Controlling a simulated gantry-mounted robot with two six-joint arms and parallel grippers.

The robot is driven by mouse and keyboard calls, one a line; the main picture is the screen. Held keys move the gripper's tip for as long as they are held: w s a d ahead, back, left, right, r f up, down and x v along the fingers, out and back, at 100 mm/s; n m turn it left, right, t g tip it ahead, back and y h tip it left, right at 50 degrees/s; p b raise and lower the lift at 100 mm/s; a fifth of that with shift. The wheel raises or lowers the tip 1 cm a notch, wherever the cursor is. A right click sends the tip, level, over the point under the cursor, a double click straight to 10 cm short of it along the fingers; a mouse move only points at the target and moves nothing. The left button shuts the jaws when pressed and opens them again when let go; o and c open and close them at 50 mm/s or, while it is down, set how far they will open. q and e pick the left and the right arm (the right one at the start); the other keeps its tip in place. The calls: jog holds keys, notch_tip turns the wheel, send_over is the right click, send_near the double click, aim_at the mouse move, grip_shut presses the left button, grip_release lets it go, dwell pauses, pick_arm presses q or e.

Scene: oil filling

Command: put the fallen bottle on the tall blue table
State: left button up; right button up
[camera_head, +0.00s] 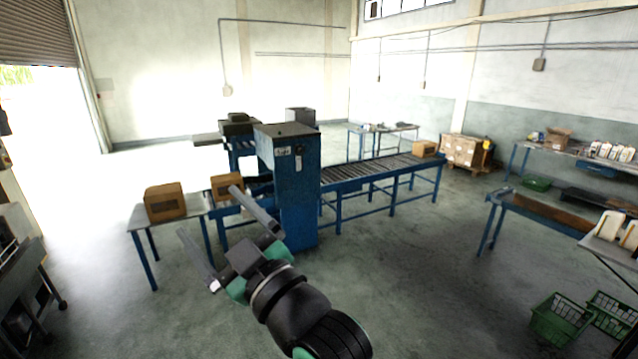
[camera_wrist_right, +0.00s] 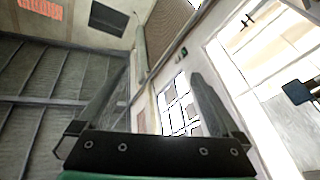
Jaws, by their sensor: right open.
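My right gripper (camera_head: 206,212) reaches up from the bottom of the head view, open and empty, with its fingers wide apart. In the right wrist view its two fingers (camera_wrist_right: 160,100) stand apart with nothing between them, against ceiling, wall and windows. A pale bottle (camera_head: 609,225) and another at the picture's edge are on a surface at the far right, well away from the gripper. I cannot tell whether either is fallen. A blue-framed table (camera_head: 520,206) stands just left of them. Several white bottles (camera_head: 612,152) stand on a long blue-legged table (camera_head: 540,147) behind. My left gripper is not in view.
A blue machine (camera_head: 290,185) with a roller conveyor (camera_head: 370,172) stands beyond my right gripper. Cardboard boxes (camera_head: 165,203) sit on the small table at left. Green crates (camera_head: 560,320) lie on the floor at lower right. The middle floor is clear.

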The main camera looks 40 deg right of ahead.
jog(key=s+d+r+m+t, duration=0.1)
jog(key=s+r+m+t, duration=0.1)
jog(key=s+r, duration=0.5)
jog(key=s+d+r+m+t, duration=0.1)
jog(key=s+r+m+t, duration=0.2)
jog(key=s+r, duration=0.4)
jog(key=s+t, duration=0.1)
jog(key=s, duration=0.4)
jog(key=shift+d, duration=0.35)
jog(key=shift+r, duration=0.1)
